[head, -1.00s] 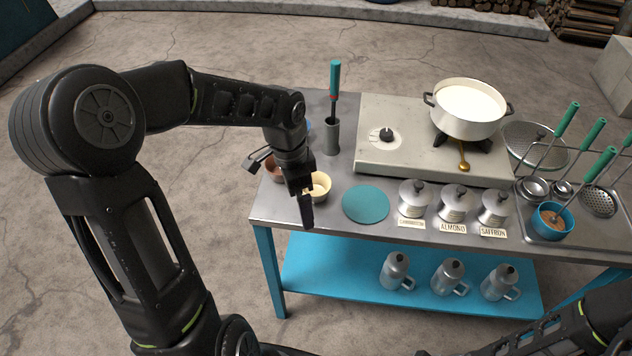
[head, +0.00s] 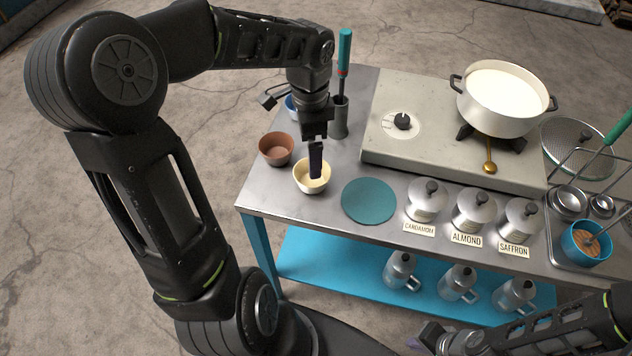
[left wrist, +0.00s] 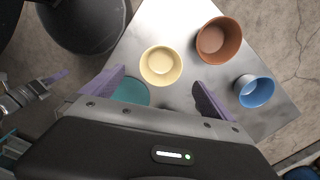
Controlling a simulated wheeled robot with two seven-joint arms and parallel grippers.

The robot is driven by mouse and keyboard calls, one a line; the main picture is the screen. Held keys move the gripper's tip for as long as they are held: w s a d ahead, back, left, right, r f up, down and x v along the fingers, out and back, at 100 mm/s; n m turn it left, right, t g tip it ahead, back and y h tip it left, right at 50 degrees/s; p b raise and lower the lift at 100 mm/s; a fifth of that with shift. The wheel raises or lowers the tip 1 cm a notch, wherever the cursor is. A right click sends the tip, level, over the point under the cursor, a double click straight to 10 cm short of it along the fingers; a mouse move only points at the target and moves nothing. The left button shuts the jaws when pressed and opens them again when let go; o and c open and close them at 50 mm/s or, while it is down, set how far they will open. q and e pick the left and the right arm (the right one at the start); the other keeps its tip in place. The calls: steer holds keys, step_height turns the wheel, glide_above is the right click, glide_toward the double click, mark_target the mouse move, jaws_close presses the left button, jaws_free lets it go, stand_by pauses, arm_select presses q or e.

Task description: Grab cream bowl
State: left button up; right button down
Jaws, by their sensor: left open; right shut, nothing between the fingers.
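The cream bowl (head: 303,184) stands on the left end of the metal table, empty as far as I see. My left gripper (head: 316,176) points down over it, its finger overlapping the bowl's inside in the head view. In the left wrist view the open left gripper (left wrist: 157,78) has its fingers apart, with the cream bowl (left wrist: 160,66) appearing between and just beyond the tips. Whether a finger touches the bowl I cannot tell. My right gripper (head: 428,341) is shut and empty at the bottom of the head view, low in front of the table.
A brown bowl (head: 276,149) and a blue bowl (left wrist: 256,92) stand close to the cream one. A teal disc (head: 369,201) lies to its right. Labelled canisters (head: 473,211), a stove (head: 400,150) with a white pot (head: 505,103) and a grey holder (head: 339,119) stand further along.

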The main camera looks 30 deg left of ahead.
mark_target(312, 182)
arm_select(q)
step_height(312, 182, down, 3)
steer(key=shift+r+b, duration=0.1)
steer(key=shift+b, duration=0.9)
steer(key=shift+f, duration=1.3)
steer(key=shift+w+f+p, duration=0.2)
steer(key=shift+f+p, duration=0.15)
steer(key=shift+f, duration=2.25)
steer(key=shift+c, duration=0.2)
